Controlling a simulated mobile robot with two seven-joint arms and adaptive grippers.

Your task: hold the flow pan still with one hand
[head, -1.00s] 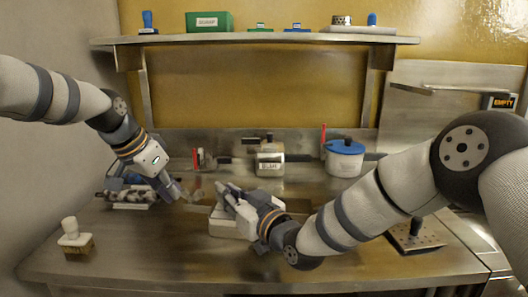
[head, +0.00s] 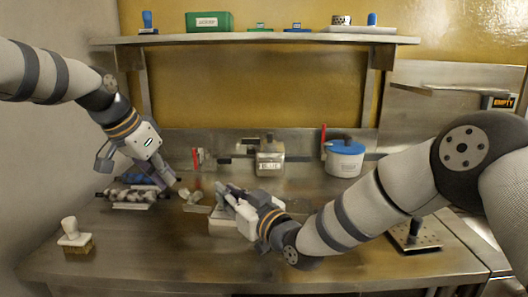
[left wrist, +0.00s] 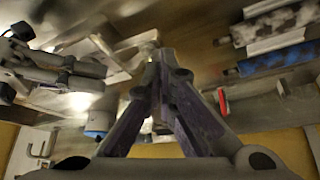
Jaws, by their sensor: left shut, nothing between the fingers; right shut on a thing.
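A pale, low, box-shaped pan (head: 222,225), which looks like the flow pan, sits on the steel bench in the middle of the head view. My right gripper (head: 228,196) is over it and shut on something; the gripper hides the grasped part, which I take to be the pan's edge. In the left wrist view, a pale frame-like piece (left wrist: 112,66) shows beside the right gripper. My left gripper (head: 170,181) is shut and empty, left of the pan and apart from it. Its fingers meet in the left wrist view (left wrist: 165,62).
Rollers (head: 133,196) lie on the bench below the left arm, with a brush (head: 75,236) in front. Small pale pieces (head: 194,197) lie between grippers. A labelled container (head: 270,160) and blue-lidded pot (head: 345,160) stand behind. The front middle bench is clear.

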